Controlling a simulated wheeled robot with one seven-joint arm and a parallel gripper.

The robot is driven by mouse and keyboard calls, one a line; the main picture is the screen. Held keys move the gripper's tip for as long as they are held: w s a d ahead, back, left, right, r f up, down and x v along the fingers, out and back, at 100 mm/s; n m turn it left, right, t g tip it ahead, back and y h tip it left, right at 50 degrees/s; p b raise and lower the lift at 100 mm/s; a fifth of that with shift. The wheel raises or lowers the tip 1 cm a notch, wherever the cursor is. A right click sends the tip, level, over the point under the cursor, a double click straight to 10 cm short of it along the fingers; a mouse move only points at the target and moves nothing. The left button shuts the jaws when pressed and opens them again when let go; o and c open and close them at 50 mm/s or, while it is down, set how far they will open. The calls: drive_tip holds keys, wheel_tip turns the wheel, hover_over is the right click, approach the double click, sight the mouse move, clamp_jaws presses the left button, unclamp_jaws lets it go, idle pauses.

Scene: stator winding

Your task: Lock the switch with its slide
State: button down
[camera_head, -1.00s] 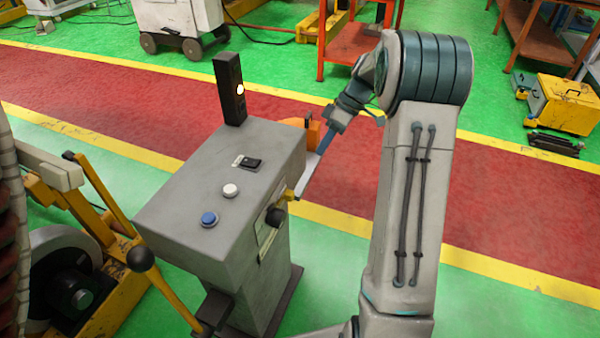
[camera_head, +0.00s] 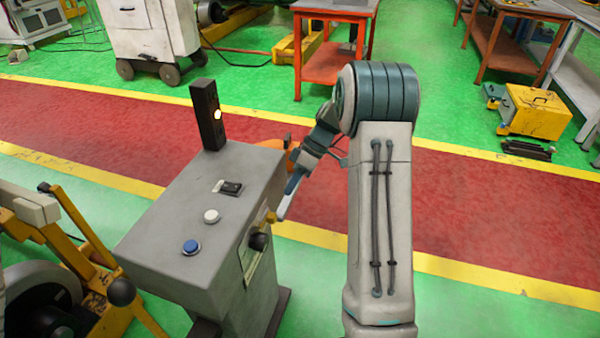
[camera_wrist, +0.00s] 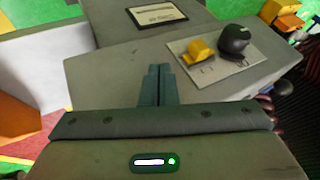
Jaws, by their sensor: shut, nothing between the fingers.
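The grey control console (camera_head: 200,190) stands left of my arm. On its side face a pale plate holds the switch, a black rounded knob (camera_head: 259,241), with the small yellow slide (camera_head: 271,217) beside it. In the wrist view the yellow slide (camera_wrist: 200,50) sits on the plate just left of the black switch knob (camera_wrist: 234,40), with a small gap between them. My gripper (camera_wrist: 160,68) is shut and empty, left of the slide in that view. In the head view my gripper (camera_head: 284,208) is close to the slide; whether it touches cannot be told there.
The console top carries a blue button (camera_head: 191,247), a white button (camera_head: 211,216), a black rocker (camera_head: 230,188) and a dark post with a lit lamp (camera_head: 207,115). A yellow-framed machine (camera_head: 90,245) stands at the left.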

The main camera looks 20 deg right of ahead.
sight(269, 220)
drive_tip(key=shift+s+a+f, duration=0.4)
drive_tip(key=shift+s+a, duration=0.2)
drive_tip(key=shift+a, duration=0.1)
drive_tip(key=shift+s+a+f, duration=0.35)
drive_tip(key=shift+s+a, duration=0.3)
drive_tip(key=shift+s+a+f, duration=0.4)
drive_tip(key=shift+s+a, duration=0.2)
drive_tip(key=shift+a, duration=0.1)
drive_tip(key=shift+s+a+b, duration=0.6)
drive_tip(key=shift+s, duration=0.3)
